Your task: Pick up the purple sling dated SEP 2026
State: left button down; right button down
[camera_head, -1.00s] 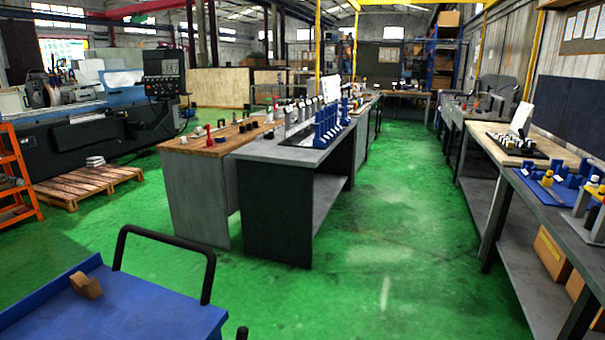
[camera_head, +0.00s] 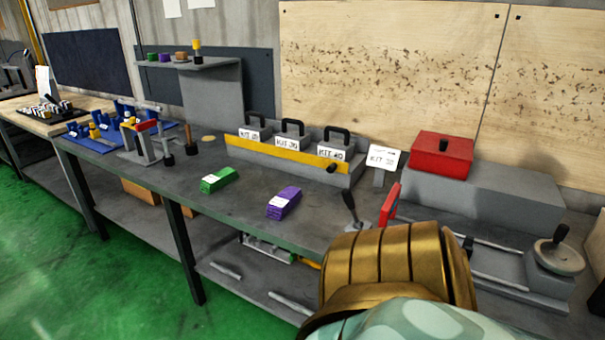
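A purple folded sling (camera_head: 284,202) with a white label lies on the grey workbench near its front edge, in the middle of the view. The print on its label is too small to read. A green folded sling (camera_head: 218,180), also with a white label, lies to its left on the same bench. Neither of my grippers shows. A gold, ribbed part and a pale green patterned part at the bottom right hide some of the bench front.
Behind the slings stands a grey rack (camera_head: 290,160) with several labelled, handled kits. A sign (camera_head: 382,157) and a red-topped grey machine (camera_head: 480,190) stand right. A small press (camera_head: 140,143) is left. Green floor (camera_head: 110,270) is clear at left.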

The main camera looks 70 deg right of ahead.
aim_at(277, 209)
jog(key=z, duration=2.1)
